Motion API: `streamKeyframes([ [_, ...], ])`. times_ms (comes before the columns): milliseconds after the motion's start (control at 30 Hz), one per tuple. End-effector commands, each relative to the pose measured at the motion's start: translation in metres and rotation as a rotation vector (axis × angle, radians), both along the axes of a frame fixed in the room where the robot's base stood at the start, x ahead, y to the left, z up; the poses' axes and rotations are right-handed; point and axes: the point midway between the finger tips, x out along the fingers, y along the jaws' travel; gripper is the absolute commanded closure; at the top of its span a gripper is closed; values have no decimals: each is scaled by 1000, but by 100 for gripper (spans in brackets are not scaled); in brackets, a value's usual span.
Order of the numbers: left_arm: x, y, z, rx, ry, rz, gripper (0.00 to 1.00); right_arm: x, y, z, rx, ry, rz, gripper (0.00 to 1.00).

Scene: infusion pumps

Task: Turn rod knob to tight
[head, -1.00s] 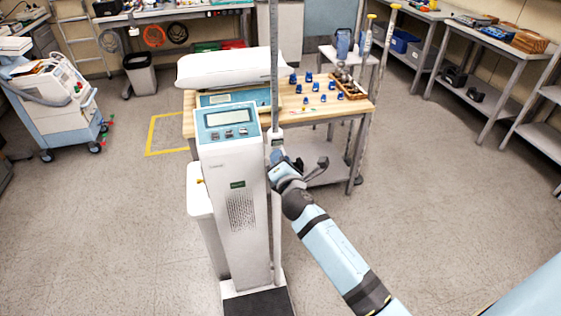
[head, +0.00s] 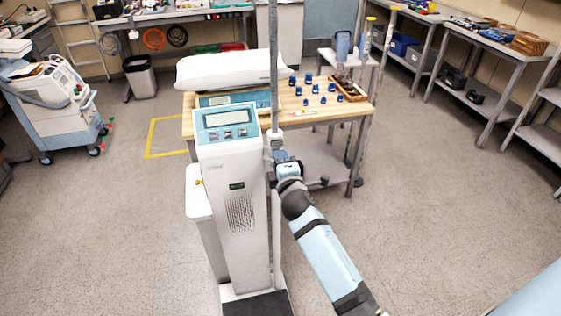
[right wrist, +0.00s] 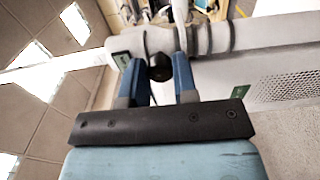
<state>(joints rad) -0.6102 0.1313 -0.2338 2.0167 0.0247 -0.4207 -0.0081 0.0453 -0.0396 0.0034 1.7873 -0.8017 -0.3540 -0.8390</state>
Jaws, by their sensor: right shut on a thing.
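My right gripper (head: 277,154) is at the rod, just below the display's height. In the right wrist view, the two blue fingers of the right gripper (right wrist: 160,62) are on either side of a small round black knob (right wrist: 160,70) and shut on it. The knob sits against a pale collar (right wrist: 205,38) on the rod. Knob markings cannot be read. My left gripper is not in view.
A wooden-topped table (head: 330,108) with several small blue items stands close behind the unit. A wheeled medical cart (head: 62,105) is at the far left. Shelved benches (head: 480,100) line the right.

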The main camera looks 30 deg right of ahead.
Motion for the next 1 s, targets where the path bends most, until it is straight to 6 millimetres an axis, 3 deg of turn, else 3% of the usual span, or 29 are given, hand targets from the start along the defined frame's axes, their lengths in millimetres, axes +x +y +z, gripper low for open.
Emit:
streamKeyframes([
  [467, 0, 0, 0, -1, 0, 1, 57, 0, 0, 0, 14, -4, -1, 97],
  [500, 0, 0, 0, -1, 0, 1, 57, 0, 0, 0, 14, -4, 0, 66],
  [600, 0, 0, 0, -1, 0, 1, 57, 0, 0, 0, 13, -3, 0, 47],
  [867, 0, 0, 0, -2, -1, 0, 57, -1, 0, 0, 12, -3, 0, 47],
  [1000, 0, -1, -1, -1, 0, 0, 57, -12, 3, -1, 13, -2, 0, 47],
])
